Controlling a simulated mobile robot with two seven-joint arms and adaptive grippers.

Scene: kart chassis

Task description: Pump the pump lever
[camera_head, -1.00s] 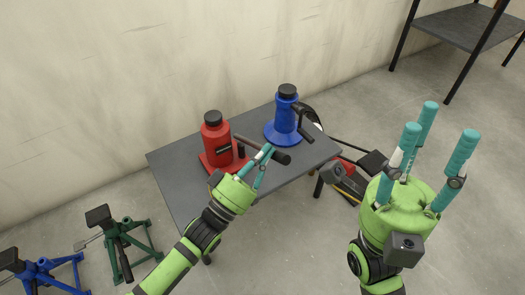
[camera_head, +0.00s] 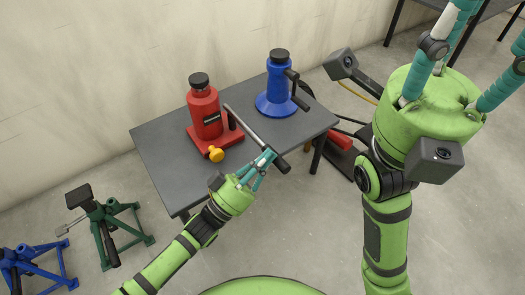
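The red jack (camera_head: 206,112) stands on the grey table, with a yellow knob (camera_head: 216,154) at the front of its base. Its pump lever (camera_head: 243,124) slants down to the right from the jack, ending in a dark handle grip (camera_head: 282,165) near the table's front edge. My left gripper (camera_head: 266,157) has its teal fingers closed around the lever just short of the dark grip; part of the lever is hidden by the fingers. My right gripper (camera_head: 472,50) is raised at the upper right, fingers spread and empty, its tips cut off by the frame.
A blue jack (camera_head: 280,88) stands at the back right of the table (camera_head: 165,150). Green (camera_head: 104,222) and blue (camera_head: 40,265) stands are on the floor at left. A red and dark object (camera_head: 342,158) lies on the floor right of the table.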

